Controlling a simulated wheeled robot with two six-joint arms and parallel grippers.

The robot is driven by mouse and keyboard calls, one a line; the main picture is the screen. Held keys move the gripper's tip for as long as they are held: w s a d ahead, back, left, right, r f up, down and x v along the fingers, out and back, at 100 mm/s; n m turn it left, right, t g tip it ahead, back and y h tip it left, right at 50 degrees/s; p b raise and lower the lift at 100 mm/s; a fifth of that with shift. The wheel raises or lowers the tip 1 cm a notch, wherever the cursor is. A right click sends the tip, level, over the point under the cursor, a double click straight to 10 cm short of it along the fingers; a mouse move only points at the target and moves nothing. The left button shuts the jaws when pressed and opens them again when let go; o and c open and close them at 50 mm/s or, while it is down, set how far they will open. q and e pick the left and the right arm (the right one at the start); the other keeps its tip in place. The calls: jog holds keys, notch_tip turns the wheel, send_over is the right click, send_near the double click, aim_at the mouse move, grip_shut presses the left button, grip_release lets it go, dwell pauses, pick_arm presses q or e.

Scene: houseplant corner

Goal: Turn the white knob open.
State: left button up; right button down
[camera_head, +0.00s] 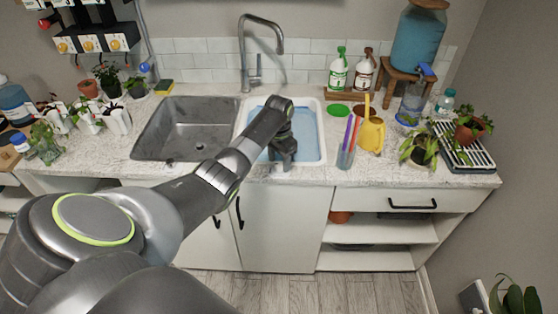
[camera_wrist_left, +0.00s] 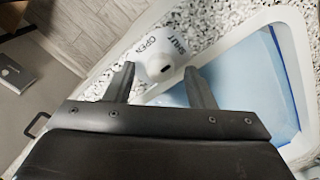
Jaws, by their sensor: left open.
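The white knob (camera_wrist_left: 157,66) sits on the speckled counter at the front edge of the white basin, beside the printed words OPEN and SHUT. It has a dark spot on it. In the left wrist view my left gripper (camera_wrist_left: 160,80) is open, with one finger on each side of the knob. I cannot tell whether either finger touches it. In the head view my left gripper (camera_head: 286,160) points down at the front of the basin, and it largely hides the knob there. My right gripper is in neither view.
The white basin with blue inside (camera_head: 319,135) lies behind the gripper, with the tall faucet (camera_head: 243,52) at the back. A grey sink (camera_head: 187,128) is to the left. A cup of coloured sticks (camera_head: 346,157) and a yellow watering can (camera_head: 372,134) stand close on the right.

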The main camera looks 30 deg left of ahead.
pick_arm(q)
jog(key=shift+f, duration=0.45)
jog(key=c, duration=1)
jog(key=shift+o, duration=0.2)
